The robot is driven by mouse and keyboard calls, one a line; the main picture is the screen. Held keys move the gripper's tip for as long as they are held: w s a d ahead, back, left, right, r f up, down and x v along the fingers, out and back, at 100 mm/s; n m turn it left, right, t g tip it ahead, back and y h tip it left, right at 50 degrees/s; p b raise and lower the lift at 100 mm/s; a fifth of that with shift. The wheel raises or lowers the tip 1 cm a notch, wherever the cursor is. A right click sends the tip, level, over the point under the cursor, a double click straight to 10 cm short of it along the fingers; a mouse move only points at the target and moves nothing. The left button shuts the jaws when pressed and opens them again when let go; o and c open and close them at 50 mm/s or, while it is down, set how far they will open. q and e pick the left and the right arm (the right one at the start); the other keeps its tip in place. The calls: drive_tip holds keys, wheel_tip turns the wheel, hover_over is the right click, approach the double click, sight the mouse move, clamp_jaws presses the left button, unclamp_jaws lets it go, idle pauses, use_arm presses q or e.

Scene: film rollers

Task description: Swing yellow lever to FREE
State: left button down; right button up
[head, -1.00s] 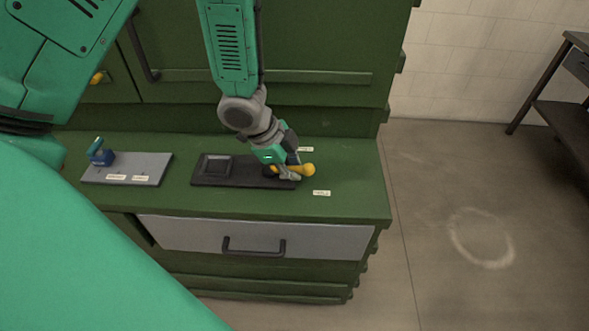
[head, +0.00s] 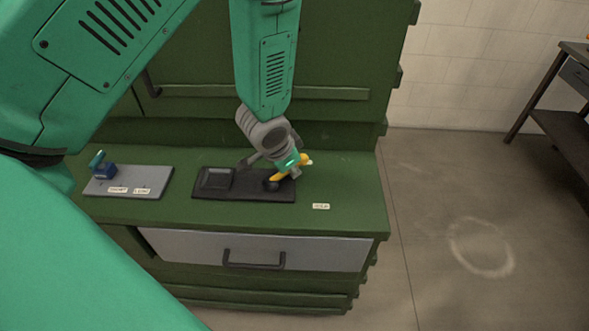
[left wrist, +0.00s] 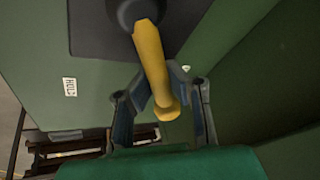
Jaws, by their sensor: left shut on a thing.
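The yellow lever (head: 283,177) sits on a pivot at the right end of a black base plate (head: 232,191) on the green counter. It points right and toward the back, with its tip beyond my gripper. My left gripper (head: 294,166) is shut on the lever. In the left wrist view the lever (left wrist: 152,62) runs from its dark pivot to between the fingers of my left gripper (left wrist: 160,98). A white HOLD label (head: 321,206) lies on the counter in front and to the right; it also shows in the left wrist view (left wrist: 70,87). No FREE label shows now.
A grey plate (head: 140,181) with a blue-handled device (head: 103,169) and two labels is on the counter's left. A grey drawer (head: 190,246) is below the counter edge. A dark table (head: 562,125) stands far right.

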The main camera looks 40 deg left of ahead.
use_arm(q)
drive_tip(key=shift+w+a+n+y, duration=0.1)
drive_tip(key=shift+a+n+y, duration=0.4)
drive_tip(key=shift+n, duration=0.5)
drive_tip(key=c, duration=1.5)
unclamp_jaws()
drive_tip(key=shift+r, duration=0.25)
drive_tip(key=v, duration=1.1)
drive_tip(key=shift+d+r, duration=0.1)
drive_tip(key=shift+r, duration=0.1)
